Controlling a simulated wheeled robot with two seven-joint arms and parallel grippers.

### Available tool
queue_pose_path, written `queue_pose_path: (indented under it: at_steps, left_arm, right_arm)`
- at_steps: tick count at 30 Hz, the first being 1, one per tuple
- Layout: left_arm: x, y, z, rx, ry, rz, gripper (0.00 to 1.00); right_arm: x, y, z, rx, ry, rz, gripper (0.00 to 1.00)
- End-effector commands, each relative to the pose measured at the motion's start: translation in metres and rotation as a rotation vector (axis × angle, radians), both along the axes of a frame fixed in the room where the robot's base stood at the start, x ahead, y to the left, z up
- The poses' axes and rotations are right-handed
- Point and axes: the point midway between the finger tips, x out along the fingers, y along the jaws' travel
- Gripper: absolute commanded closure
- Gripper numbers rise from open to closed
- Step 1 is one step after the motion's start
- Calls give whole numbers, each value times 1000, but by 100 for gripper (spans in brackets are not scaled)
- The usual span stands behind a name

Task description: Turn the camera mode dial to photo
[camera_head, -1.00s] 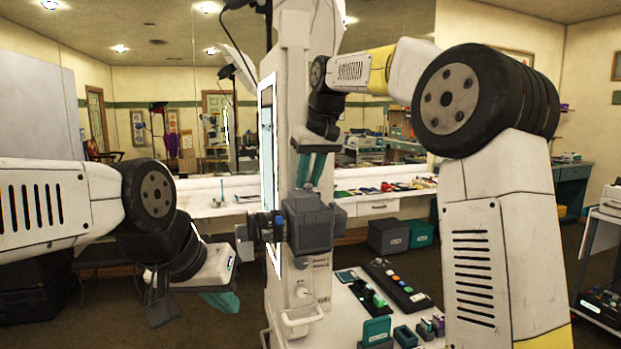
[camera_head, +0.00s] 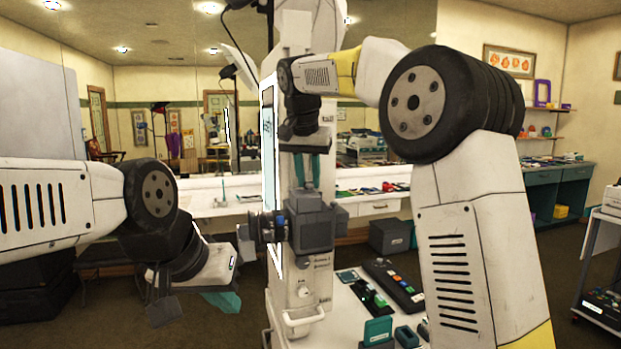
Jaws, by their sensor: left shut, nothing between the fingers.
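The camera (camera_head: 312,228) is a dark grey boxy body on a white column, with its lens (camera_head: 262,231) facing left. A small blue part shows near the lens. I cannot make out the mode dial or its setting. My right gripper (camera_head: 307,170) points down just above the camera's top, its two teal fingers a little apart with nothing seen between them. I cannot tell whether the fingertips touch the camera. My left gripper (camera_head: 222,301), with teal fingers, is shut and empty, low and to the left of the camera, clear of it.
The white column stands on a white base with a handle (camera_head: 303,318). A counter with a mirror runs behind.

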Motion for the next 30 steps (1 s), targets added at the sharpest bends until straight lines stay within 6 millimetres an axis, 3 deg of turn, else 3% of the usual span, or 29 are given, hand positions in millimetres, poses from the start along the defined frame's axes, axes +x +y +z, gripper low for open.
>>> queue_pose_path:
  at_steps: [16,17,20,30]
  left_arm:
    - [0,0,0,0,0,0,100]
    - [0,0,0,0,0,0,100]
    - [0,0,0,0,0,0,100]
    - [0,0,0,0,0,0,100]
  right_arm:
    - [0,1,0,1,0,-26,100]
    - [0,1,0,1,0,-26,76]
    - [0,1,0,1,0,-26,57]
    - [-1,1,2,1,0,-26,57]
